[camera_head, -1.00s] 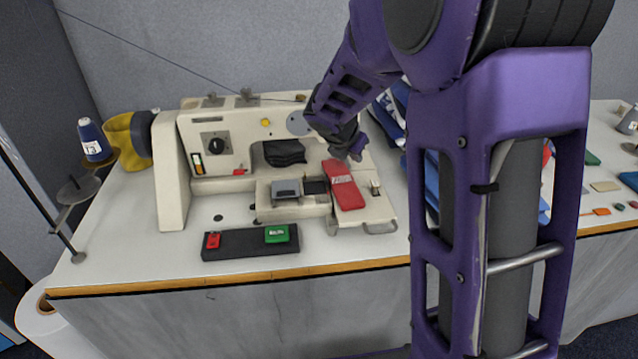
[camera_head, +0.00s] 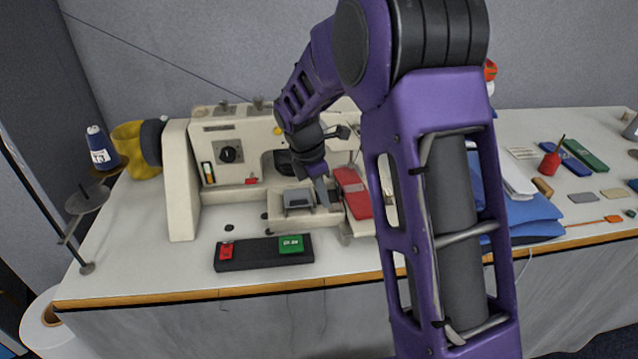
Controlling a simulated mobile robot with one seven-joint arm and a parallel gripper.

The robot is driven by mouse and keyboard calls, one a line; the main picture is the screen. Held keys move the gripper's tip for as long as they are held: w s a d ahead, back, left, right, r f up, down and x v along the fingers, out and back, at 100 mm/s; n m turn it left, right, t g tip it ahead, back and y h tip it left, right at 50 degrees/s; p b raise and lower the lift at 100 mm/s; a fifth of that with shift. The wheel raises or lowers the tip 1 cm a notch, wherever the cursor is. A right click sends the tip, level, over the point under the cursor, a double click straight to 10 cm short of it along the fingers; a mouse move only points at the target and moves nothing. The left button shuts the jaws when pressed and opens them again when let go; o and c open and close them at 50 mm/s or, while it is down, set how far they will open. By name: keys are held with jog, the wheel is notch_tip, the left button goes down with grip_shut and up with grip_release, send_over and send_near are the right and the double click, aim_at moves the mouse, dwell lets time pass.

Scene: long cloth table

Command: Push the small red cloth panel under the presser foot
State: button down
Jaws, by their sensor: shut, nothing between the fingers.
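The sewing machine (camera_head: 180,170) stands on the left part of the table. My gripper (camera_head: 322,192) is shut and empty, pointing down just left of the panel. I cannot tell whether it touches the panel. The presser foot cannot be made out; my gripper and wrist cover that part of the machine.
A black strip (camera_head: 262,262) with a red button (camera_head: 226,250) and a green button (camera_head: 291,244) lies in front of the machine. A grey block (camera_head: 298,199) sits left of my gripper. Blue cloth (camera_head: 525,212) lies to the right, partly behind my arm. A blue spool (camera_head: 99,146) stands far left.

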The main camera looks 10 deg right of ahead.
aim_at(351, 201)
jog(key=shift+x, duration=1.15)
jog(key=d, duration=0.2)
jog(key=shift+w+d+r, duration=0.25)
jog(key=shift+w, duration=0.1)
jog(key=shift+w+d, duration=0.15)
jog(key=shift+d, duration=0.45)
jog(key=shift+d+r, duration=0.1)
jog(key=shift+w+d+r+p, duration=0.1)
jog(key=shift+w+d+p, duration=0.1)
jog(key=shift+d+p, duration=0.55)
jog(key=shift+w+d, duration=0.1)
jog(key=shift+d, duration=0.2)
jog(key=shift+a, duration=0.1)
